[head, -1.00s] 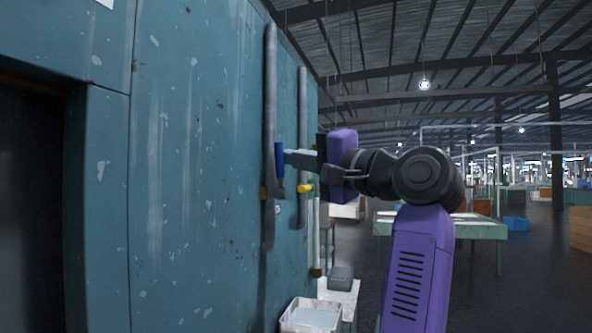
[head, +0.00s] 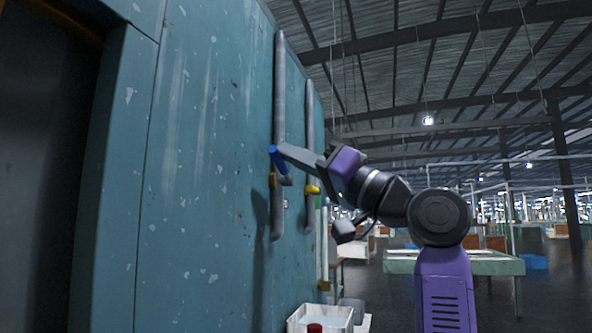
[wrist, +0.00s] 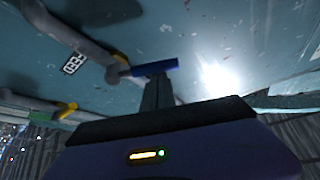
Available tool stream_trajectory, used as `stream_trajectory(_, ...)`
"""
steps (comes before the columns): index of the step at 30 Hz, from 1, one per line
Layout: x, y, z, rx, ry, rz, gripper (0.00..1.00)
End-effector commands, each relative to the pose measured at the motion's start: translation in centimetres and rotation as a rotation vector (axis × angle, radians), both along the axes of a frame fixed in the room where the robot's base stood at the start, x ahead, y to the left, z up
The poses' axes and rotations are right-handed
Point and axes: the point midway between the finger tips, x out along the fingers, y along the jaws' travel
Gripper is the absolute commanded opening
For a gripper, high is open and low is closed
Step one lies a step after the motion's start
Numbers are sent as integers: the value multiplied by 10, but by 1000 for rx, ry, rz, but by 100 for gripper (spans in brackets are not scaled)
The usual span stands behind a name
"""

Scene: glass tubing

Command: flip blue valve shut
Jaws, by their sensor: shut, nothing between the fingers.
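The blue valve handle (head: 278,161) is on the nearer grey pipe (head: 280,90) on the teal wall. It tilts, its upper end leaning left. In the wrist view the blue handle (wrist: 155,68) lies across the tip of my fingers. My gripper (head: 284,149) is shut with nothing between its fingers. Its tips are at the handle's upper part, touching it or very close.
A second pipe (head: 310,130) with a yellow handle (head: 312,189) runs just behind. A white bin (head: 300,318) stands below, and a green table (head: 440,264) is to the right. The floor between looks open.

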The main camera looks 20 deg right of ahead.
Motion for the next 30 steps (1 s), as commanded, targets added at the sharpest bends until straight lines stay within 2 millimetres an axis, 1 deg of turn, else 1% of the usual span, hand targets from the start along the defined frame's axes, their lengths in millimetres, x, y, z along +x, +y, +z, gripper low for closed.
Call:
stream_trajectory(1,0,0,-9,-24,-31,0,0)
stream_trajectory(7,-4,3,-17,-124,-168,0,0)
stream_trajectory(18,-8,7,-27,-124,-167,0,0)
stream_trajectory(30,-8,7,-30,-124,-164,1,0)
